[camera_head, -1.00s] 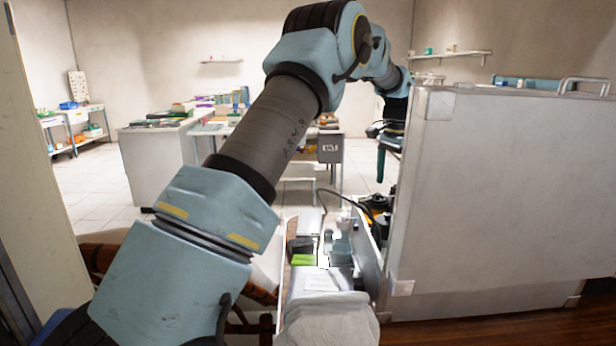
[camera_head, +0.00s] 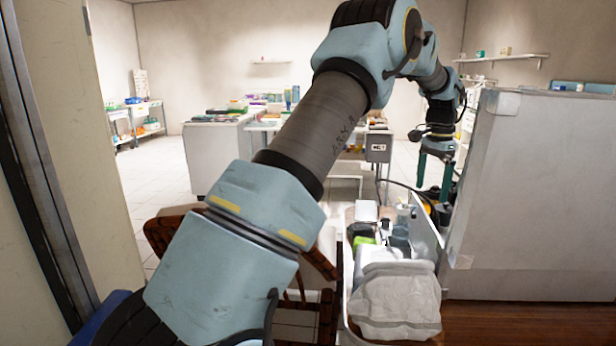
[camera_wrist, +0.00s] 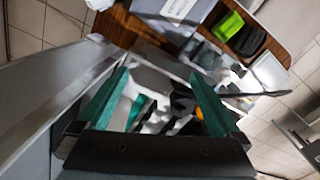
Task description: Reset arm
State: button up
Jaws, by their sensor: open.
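My arm crosses the head view from lower left to upper right, with its elbow high near the top. My gripper (camera_head: 436,175) hangs fingers-down at the right, above the clutter beside the pale upright panel. In the wrist view my gripper (camera_wrist: 160,82) shows two green fingers spread wide apart. Nothing is held between them. Below and between them lie dark, orange and green items, too blurred to name.
The large pale panel (camera_head: 545,200) stands close at the right. A bag-like grey-white bundle (camera_head: 398,300) lies in front of the cluttered case. A bright green item (camera_head: 363,242) sits behind it. A brown wooden chair (camera_head: 165,235) is left, and a door frame (camera_head: 50,180) lines the left edge.

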jog(key=s+a+f+n, duration=0.1)
jog(key=s+a+n, duration=0.15)
jog(key=a, duration=0.85)
jog(key=s+a+n, duration=0.1)
jog(key=a+n, duration=0.3)
jog(key=a, duration=0.6)
jog(key=s+a+f+n, duration=0.2)
jog(key=s+a+n, duration=0.1)
jog(key=s+a, duration=0.5)
jog(key=s+a+f+n+t, duration=0.1)
jog(key=s+a+f+n, duration=0.1)
jog(key=s+a, duration=0.7)
jog(key=shift+s+a+f+n+t, duration=0.15)
jog(key=shift+f+n+t, duration=0.15)
jog(key=shift+n, duration=0.55)
